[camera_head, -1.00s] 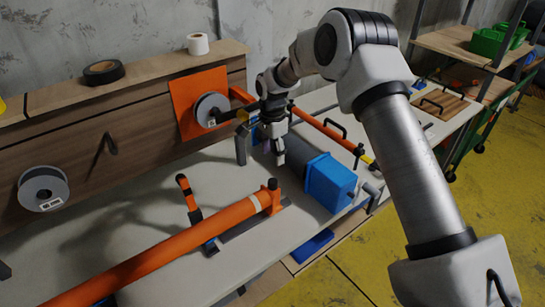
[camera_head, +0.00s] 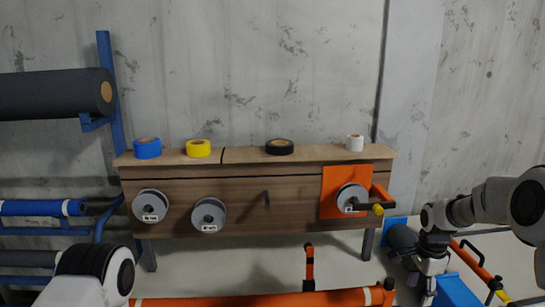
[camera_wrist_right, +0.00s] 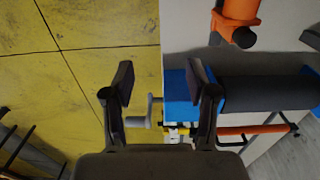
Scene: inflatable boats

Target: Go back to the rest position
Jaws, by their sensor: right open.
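My right arm comes in from the right in the head view. Its gripper (camera_head: 428,282) points down near the blue block (camera_head: 456,292) and the dark roll (camera_head: 402,240) at the right end of the worktop. In the right wrist view, the two fingers of this gripper (camera_wrist_right: 163,80) stand wide apart with nothing held between them. The blue block (camera_wrist_right: 180,98) and the dark roll (camera_wrist_right: 265,93) lie beyond the fingers. Part of my left arm shows at the bottom left of the head view; its gripper is out of the picture.
A wooden shelf unit (camera_head: 245,190) stands at the wall with blue tape (camera_head: 147,148), yellow tape (camera_head: 199,148), black tape (camera_head: 280,147) and a white roll (camera_head: 355,143) on top. An orange tube (camera_head: 250,300) lies in front.

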